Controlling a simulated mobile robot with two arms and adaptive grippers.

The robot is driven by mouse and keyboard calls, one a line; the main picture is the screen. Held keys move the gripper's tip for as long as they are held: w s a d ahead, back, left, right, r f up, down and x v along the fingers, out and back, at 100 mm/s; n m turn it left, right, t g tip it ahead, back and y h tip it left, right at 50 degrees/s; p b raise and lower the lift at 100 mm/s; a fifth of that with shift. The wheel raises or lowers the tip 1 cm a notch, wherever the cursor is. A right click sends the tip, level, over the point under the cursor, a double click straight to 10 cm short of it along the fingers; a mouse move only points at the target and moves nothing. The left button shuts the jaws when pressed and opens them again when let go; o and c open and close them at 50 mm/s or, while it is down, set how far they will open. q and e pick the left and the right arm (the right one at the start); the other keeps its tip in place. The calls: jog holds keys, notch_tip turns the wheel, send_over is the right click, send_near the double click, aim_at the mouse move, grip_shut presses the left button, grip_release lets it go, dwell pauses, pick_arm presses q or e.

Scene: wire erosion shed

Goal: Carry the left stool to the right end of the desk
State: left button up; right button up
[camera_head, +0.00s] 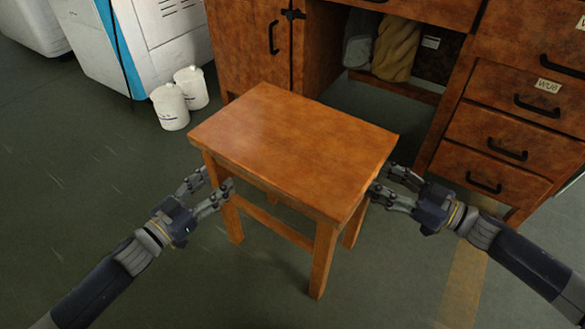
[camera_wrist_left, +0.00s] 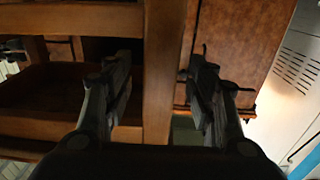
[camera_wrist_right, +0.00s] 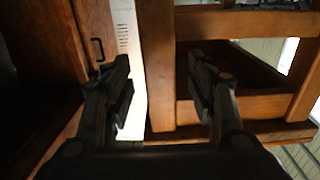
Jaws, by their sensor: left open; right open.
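The wooden stool (camera_head: 290,140) stands upright on the floor in front of the desk, in the middle of the head view. My left gripper (camera_head: 212,188) is open at the stool's left side, with its fingers on either side of a leg. In the left wrist view that leg (camera_wrist_left: 160,75) runs between the open fingers (camera_wrist_left: 160,85). My right gripper (camera_head: 378,187) is open at the stool's right side, its fingertips partly hidden by the seat edge. In the right wrist view a leg (camera_wrist_right: 157,65) shows between the open fingers (camera_wrist_right: 160,75).
The wooden desk (camera_head: 510,130) with drawers stands behind and to the right. Sacks (camera_head: 395,50) lie in its knee space. Two white canisters (camera_head: 170,107) stand on the floor at the left, near a white and blue machine (camera_head: 110,45).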

pick_arm(q)
jog(key=shift+x, duration=1.45)
pick_arm(e)
jog(key=shift+x, duration=1.4)
pick_arm(q)
grip_shut()
pick_arm(e)
grip_shut()
pick_arm(q)
jog(key=shift+r, duration=0.4)
pick_arm(e)
jog(key=shift+w+r, duration=0.15)
jog(key=shift+r, duration=0.2)
